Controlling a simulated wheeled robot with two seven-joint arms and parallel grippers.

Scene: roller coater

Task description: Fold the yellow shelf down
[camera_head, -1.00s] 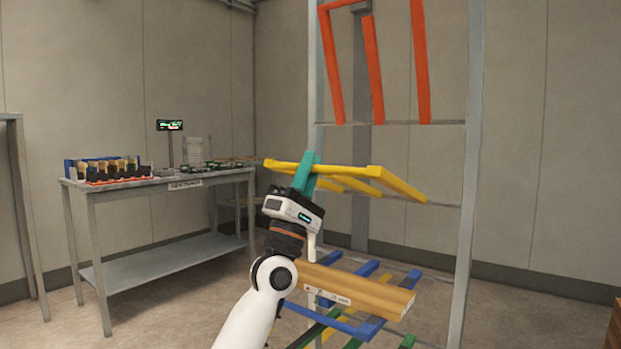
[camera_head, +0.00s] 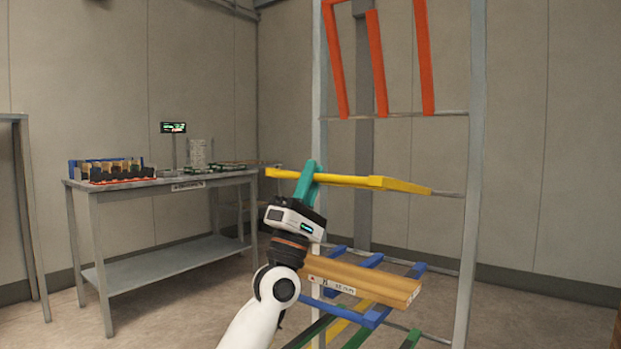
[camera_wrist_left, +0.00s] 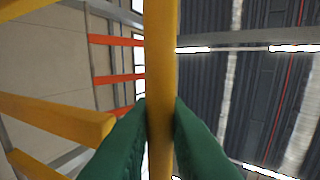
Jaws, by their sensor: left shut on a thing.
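The yellow shelf (camera_head: 378,183) is hinged on the grey rack and lies nearly flat, seen almost edge-on in the head view. My left gripper (camera_head: 307,178) has its green fingers shut around the shelf's front bar, left of its middle. In the left wrist view the yellow bar (camera_wrist_left: 160,60) runs upright between the two green fingers of the left gripper (camera_wrist_left: 160,125). Other yellow bars of the shelf (camera_wrist_left: 50,115) show at the left there. My right gripper is not in view.
Orange shelf bars (camera_head: 376,65) stand folded up higher on the rack. Below are blue bars (camera_head: 372,318), and a wooden board (camera_head: 360,278) close to my left arm. A grey table (camera_head: 165,182) with several parts stands at the left.

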